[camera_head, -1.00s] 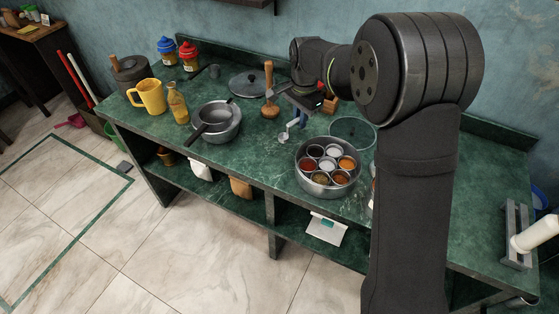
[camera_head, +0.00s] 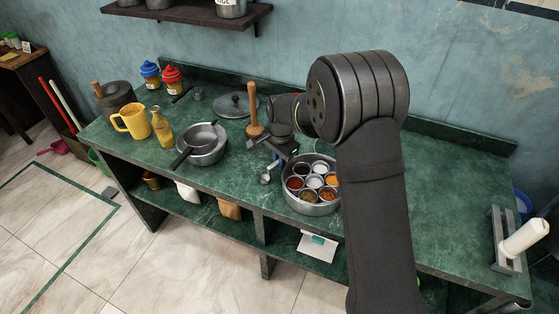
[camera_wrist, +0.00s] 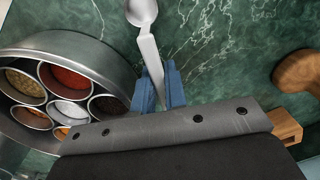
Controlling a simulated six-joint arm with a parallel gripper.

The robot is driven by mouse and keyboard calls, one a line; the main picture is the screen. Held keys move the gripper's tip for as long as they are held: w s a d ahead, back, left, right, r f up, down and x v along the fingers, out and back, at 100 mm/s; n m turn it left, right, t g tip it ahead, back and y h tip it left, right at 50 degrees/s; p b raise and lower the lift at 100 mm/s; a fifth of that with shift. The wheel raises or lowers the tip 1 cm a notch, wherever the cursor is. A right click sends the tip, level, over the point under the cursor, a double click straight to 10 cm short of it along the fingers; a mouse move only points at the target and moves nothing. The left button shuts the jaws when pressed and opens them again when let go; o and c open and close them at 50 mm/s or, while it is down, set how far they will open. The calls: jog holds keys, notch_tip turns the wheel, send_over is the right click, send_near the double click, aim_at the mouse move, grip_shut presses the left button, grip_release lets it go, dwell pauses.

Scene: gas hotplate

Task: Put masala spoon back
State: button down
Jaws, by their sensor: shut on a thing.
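The masala spoon is a small metal spoon with a flat handle; its bowl (camera_wrist: 142,12) points away from my gripper in the wrist view. It also shows as a small bright spoon (camera_head: 266,178) in the head view. My gripper (camera_wrist: 160,88) has its blue fingers shut on the spoon's handle. The round steel masala box (camera_wrist: 100,62) is open, just left of the spoon in the wrist view; in the head view the box (camera_head: 311,207) is right of it. Its cups hold red, white, dark and orange spices. The spoon's height above the counter is unclear.
A wooden masher (camera_head: 254,112) stands close behind my gripper. A pan (camera_head: 207,155) is on the left, with a yellow mug (camera_head: 131,121) and a bottle (camera_head: 162,128) beyond. A steel lid (camera_head: 237,104) lies at the back. My arm hides the counter right of the box.

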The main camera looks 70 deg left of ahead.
jog(key=shift+f, duration=0.15)
jog(key=c, duration=1.5)
grip_release()
jog(key=shift+o, duration=0.2)
notch_tip(320, 180, up, 12)
jog(key=shift+d, duration=0.25)
jog(key=shift+w, duration=0.1)
jog(key=shift+a+f, duration=0.15)
jog(key=shift+f, duration=1.85)
jog(key=shift+a+f, duration=0.1)
jog(key=shift+f, duration=1.9)
